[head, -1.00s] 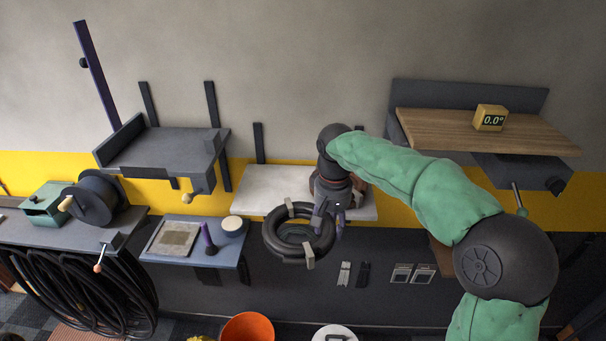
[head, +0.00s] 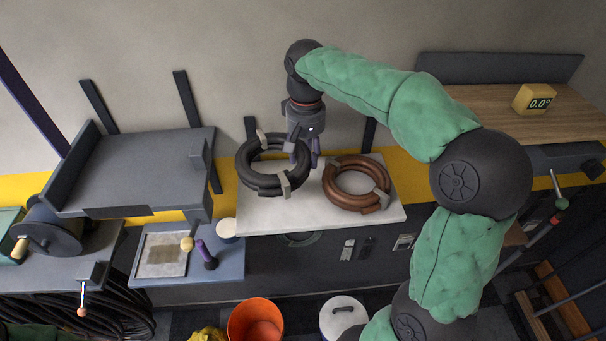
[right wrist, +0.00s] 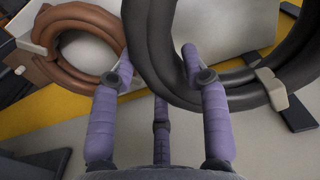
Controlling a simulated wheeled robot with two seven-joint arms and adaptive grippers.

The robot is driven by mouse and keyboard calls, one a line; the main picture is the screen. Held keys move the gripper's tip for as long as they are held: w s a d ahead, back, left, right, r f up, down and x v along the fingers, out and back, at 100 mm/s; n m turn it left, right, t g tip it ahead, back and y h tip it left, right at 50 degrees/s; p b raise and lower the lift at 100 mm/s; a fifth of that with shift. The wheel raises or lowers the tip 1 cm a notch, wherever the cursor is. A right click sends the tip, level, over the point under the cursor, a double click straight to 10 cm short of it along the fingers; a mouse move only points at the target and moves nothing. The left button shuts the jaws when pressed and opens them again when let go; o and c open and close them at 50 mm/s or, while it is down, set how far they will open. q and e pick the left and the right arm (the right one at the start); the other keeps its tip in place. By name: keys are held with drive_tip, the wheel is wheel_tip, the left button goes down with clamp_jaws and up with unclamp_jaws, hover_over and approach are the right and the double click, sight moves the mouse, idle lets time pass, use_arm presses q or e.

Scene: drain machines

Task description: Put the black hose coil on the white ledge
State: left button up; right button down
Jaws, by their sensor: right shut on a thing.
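The black hose coil (head: 247,178) is a thick dark ring with pale grey clips. My right gripper (head: 303,150) has purple fingers and is shut on the coil's right side. In the right wrist view the black hose passes between the fingertips (right wrist: 158,60). The white ledge (head: 309,213) runs along the wall below the coil. The coil shows over the ledge's left part and looks raised above it; contact cannot be told. My left gripper is not in view.
A brown hose coil (head: 333,190) lies on the right half of the ledge; it also shows in the right wrist view (right wrist: 62,72). A grey shelf (head: 135,170) is to the left. A wooden shelf (head: 490,105) is to the right. An orange bucket (head: 243,318) stands below.

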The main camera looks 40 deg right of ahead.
drive_tip(key=shift+s+f, duration=0.1)
drive_tip(key=shift+f, duration=4.6)
drive_tip(key=c, duration=0.6)
unclamp_jaws()
drive_tip(key=shift+f, duration=0.1)
wheel_tip(320, 180, up, 12)
drive_tip(key=shift+r, duration=0.1)
